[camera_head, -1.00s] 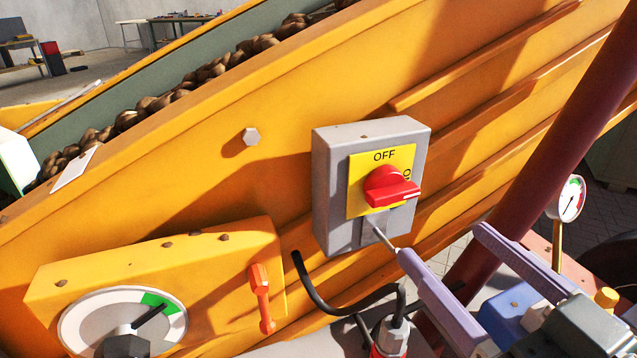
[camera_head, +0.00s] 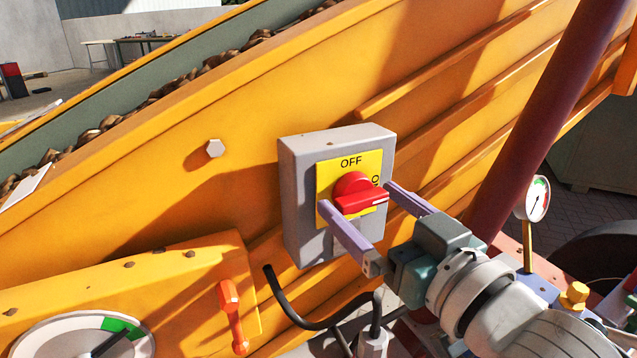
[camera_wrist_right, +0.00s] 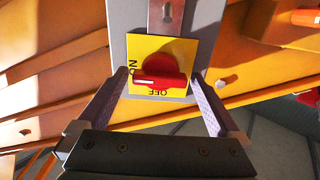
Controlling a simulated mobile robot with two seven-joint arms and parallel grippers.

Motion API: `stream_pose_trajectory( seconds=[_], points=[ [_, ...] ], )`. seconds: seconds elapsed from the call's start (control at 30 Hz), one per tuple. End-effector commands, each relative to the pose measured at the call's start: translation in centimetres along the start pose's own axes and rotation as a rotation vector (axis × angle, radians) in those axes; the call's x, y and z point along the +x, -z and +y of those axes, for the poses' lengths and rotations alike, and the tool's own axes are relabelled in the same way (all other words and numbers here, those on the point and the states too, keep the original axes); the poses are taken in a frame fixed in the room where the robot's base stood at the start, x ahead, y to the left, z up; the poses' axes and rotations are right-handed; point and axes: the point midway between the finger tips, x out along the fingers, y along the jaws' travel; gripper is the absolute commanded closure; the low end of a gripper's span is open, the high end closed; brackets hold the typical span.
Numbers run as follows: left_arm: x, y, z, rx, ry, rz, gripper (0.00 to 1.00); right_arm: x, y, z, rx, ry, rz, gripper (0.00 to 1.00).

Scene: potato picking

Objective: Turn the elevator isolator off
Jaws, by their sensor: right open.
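The elevator isolator is a grey box (camera_head: 300,215) on the orange machine side, with a yellow plate (camera_head: 327,180) and a red rotary knob (camera_head: 352,190). OFF is printed at the plate's top, and the knob's handle points right, toward the partly hidden ON mark. My right gripper (camera_head: 356,200) is open, with its purple fingers on either side of the knob. In the right wrist view the red knob (camera_wrist_right: 160,72) lies between the two open fingers (camera_wrist_right: 162,85), with a gap on each side. My left gripper is not in view.
An orange handle (camera_head: 232,315) and a round gauge (camera_head: 85,340) are at lower left. A black cable (camera_head: 300,318) runs below the box. A dark red post (camera_head: 535,110) and a small gauge (camera_head: 537,200) stand at right. Potatoes (camera_head: 200,85) lie on the conveyor behind.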

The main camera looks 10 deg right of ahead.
Motion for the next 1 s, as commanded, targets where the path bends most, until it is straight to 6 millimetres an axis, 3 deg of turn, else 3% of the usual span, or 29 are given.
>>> stream_pose_trajectory(
  seconds=[0.07, 0.7, 1.0],
  points=[
    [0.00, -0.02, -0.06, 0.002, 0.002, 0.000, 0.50, -0.02, 0.00, -0.01, 0.000, 0.000, 0.000, 0.00],
    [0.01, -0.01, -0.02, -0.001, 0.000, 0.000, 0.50, -0.06, 0.01, -0.01, 0.000, 0.000, 0.001, 0.72],
    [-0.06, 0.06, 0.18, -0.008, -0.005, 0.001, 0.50, -0.05, 0.03, -0.02, -0.029, 0.001, 0.001, 0.74]
  ],
)
